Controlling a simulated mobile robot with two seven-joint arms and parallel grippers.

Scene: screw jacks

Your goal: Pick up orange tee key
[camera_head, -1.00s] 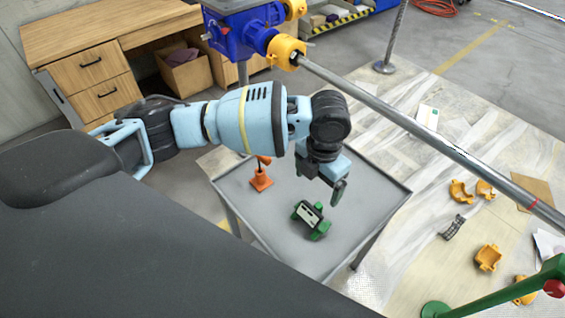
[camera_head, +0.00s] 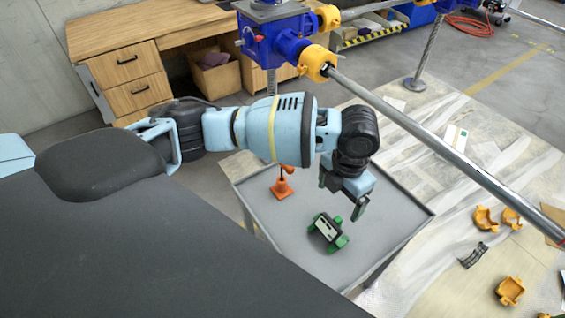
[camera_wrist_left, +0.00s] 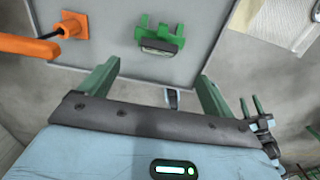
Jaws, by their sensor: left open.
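The orange tee key (camera_head: 282,184) stands on the grey tray table (camera_head: 296,238), with an orange square foot, a thin dark shaft and an orange bar on top. In the left wrist view its orange bar (camera_wrist_left: 28,46) reaches in from the left edge, and its foot (camera_wrist_left: 73,25) shows behind. My left gripper (camera_head: 341,194) is open and empty above the table, to the right of the key and apart from it. The green fingers in the left wrist view (camera_wrist_left: 159,70) have nothing between them. My right gripper does not show.
A green part with a pale plate (camera_head: 328,232) lies on the table near the key. A long steel bar (camera_head: 440,155) runs from a blue and orange screw jack (camera_head: 272,38) across the right side. Orange shells (camera_head: 510,291) lie on the floor at right.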

